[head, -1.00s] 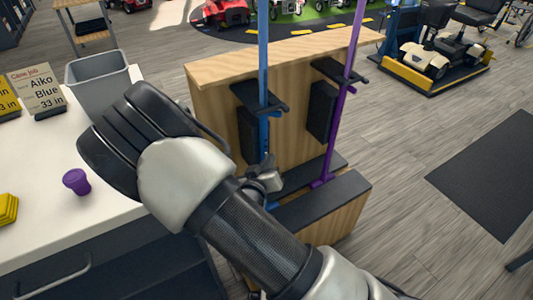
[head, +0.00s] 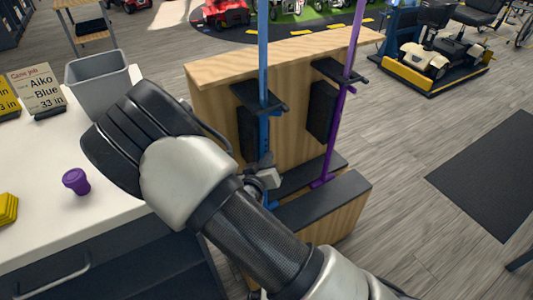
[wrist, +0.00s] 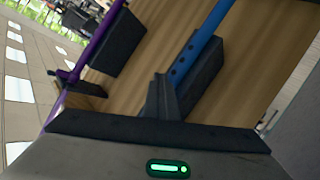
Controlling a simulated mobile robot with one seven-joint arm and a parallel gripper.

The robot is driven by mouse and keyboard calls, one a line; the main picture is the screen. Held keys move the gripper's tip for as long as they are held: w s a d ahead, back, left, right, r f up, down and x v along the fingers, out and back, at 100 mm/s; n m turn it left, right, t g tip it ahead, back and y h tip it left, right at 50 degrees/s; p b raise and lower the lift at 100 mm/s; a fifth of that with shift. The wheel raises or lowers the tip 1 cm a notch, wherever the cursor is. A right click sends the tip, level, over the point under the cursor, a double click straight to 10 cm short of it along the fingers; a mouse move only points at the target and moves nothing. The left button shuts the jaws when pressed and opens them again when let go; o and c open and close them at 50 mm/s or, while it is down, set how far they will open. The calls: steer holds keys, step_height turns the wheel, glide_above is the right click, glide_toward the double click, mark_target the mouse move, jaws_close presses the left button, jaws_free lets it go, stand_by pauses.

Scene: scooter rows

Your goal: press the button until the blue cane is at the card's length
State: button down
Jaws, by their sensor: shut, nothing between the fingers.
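The blue cane (head: 263,75) stands upright in a wooden stand, held by a black clamp. In the wrist view the blue cane's lower shaft (wrist: 195,45) shows a row of dark holes. My gripper (head: 266,172) is shut and empty, low at the blue cane's shaft. In the wrist view its fingertips (wrist: 163,80) lie over or against the shaft; I cannot tell whether they touch it. The button is not clearly visible, perhaps hidden by the fingers. The job card (head: 38,88) on the counter reads Aiko, Blue, 33 in.
A purple cane (head: 342,100) stands to the right in the same wooden stand (head: 215,90). Open floor lies right of the stand.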

steer(key=shift+w+a+r, duration=0.2)
steer(key=shift+a, duration=0.05)
stand_by(0.3)
steer(key=shift+s, duration=0.15)
steer(key=shift+s+d+f, duration=0.1)
steer(key=shift+s+d, duration=0.45)
steer(key=shift+s, duration=0.3)
steer(key=s+d, duration=0.1)
steer(key=s, duration=0.2)
steer(key=s+d, duration=0.1)
steer(key=shift+s+d, duration=0.15)
steer(key=shift+d, duration=0.2)
stand_by(1.1)
